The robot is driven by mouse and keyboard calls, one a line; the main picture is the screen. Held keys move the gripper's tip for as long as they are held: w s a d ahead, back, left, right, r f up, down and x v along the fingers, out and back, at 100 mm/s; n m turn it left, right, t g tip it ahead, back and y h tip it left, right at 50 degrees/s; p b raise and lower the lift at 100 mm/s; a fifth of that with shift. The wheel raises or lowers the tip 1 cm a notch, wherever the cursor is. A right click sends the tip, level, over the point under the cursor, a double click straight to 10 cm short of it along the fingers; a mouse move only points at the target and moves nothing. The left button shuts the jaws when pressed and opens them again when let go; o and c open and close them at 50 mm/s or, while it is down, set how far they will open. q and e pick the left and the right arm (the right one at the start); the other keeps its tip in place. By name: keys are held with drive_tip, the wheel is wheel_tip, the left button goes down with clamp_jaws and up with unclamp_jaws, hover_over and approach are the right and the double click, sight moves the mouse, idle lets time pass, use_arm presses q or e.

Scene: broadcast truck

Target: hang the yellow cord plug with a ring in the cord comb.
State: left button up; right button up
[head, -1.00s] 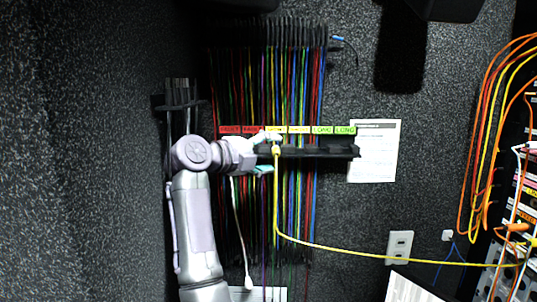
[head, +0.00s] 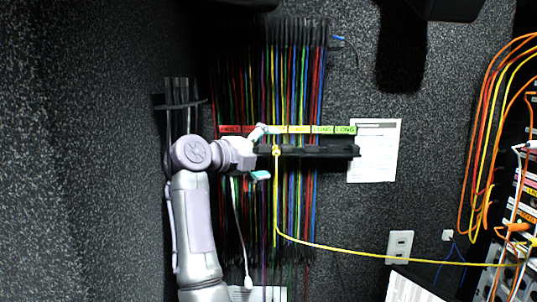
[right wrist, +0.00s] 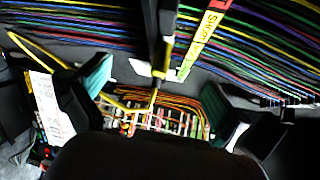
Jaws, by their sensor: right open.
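The yellow cord plug (head: 276,151) sits at the front edge of the black cord comb (head: 335,151), under the coloured label strip. Its yellow cord (head: 277,200) hangs straight down, then runs right to the rack. In the right wrist view the plug (right wrist: 160,70) is at the dark comb bar (right wrist: 161,30), between my fingers and apart from both. The ring is too small to make out. My right gripper (head: 263,152) is open and empty, just left of the plug; its teal-padded fingers show in the right wrist view (right wrist: 158,78). My left gripper is not in view.
Many coloured cords (head: 290,80) hang on the wall behind the comb. A white paper sheet (head: 374,150) is right of it. A white cord end (head: 248,282) hangs below my gripper. The rack with orange cords (head: 520,200) is far right. The wall between is mostly clear.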

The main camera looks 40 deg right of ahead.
drive_tip(key=s+a+b, duration=0.2)
drive_tip(key=s+a, duration=0.3)
drive_tip(key=s, duration=0.1)
idle(1.1)
idle(0.4)
